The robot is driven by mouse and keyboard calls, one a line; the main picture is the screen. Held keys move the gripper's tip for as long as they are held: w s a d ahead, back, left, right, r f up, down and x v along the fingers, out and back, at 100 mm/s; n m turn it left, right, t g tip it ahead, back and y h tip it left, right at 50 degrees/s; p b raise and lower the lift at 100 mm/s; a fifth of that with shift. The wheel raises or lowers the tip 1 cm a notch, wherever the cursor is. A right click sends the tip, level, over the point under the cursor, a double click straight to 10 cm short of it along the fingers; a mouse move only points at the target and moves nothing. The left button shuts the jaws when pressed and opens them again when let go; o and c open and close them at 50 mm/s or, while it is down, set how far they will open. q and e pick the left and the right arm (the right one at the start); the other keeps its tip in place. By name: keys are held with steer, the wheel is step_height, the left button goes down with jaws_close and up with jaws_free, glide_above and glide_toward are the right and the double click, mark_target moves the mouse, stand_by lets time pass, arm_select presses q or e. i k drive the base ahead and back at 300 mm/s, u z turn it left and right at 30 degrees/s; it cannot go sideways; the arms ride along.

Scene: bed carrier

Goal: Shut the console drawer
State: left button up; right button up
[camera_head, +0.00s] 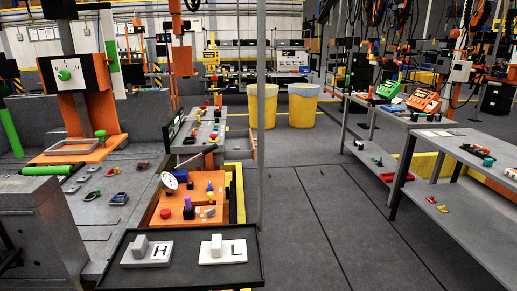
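A shallow black tray-like part (185,256) with a raised rim juts out at the bottom centre, in front of the grey console (130,180). It may be the console drawer, pulled out, but I cannot tell for certain. It carries two white plates with grey blocks, one marked H (147,252) and one marked L (222,250). Just behind it is an orange panel (178,218) with knobs, a round dial gauge and a lever. How the black part joins the console is hidden. Neither of my grippers is in view.
A thin grey post (261,120) stands upright right of the console. Clear dark floor (320,220) lies to the right. Grey tables (480,165) with devices stand along the right side. Two yellow bins (303,106) stand farther back. A grey cabinet (40,235) fills the lower left.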

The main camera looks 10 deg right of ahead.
mark_target(243, 139)
steer(key=z, duration=1.7)
steer(key=i, duration=2.25)
steer(key=u, duration=0.95)
steer(key=k, duration=1.3)
steer(key=z, duration=0.75)
steer(key=i, duration=1.45)
steer(key=u, duration=0.7)
steer(key=i, duration=1.65)
steer(key=u, duration=0.75)
